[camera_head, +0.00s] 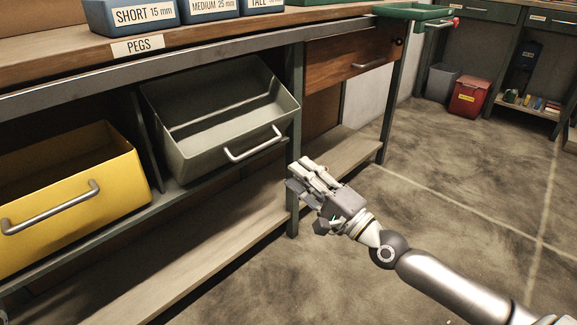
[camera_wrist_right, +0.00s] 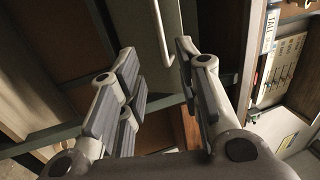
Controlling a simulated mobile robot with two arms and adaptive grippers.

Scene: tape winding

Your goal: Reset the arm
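My right gripper (camera_head: 306,178) is in front of the workbench, near its front leg, with the arm coming in from the lower right. In the right wrist view my right gripper (camera_wrist_right: 158,75) has its fingers apart, with nothing between the pads. The grey-green bin (camera_head: 225,110) with a metal handle is tilted out of the shelf, up and left of the gripper. Its handle (camera_head: 253,145) is apart from the fingers in the head view. My left gripper is in neither view.
A yellow bin (camera_head: 75,200) sits at the left on the shelf. Blue peg boxes (camera_head: 135,18) stand on the bench top. A wooden drawer (camera_head: 350,55) is under the bench. A red bin (camera_head: 469,98) and a grey bin (camera_head: 441,84) stand at the back right. The floor (camera_head: 450,190) at right is clear.

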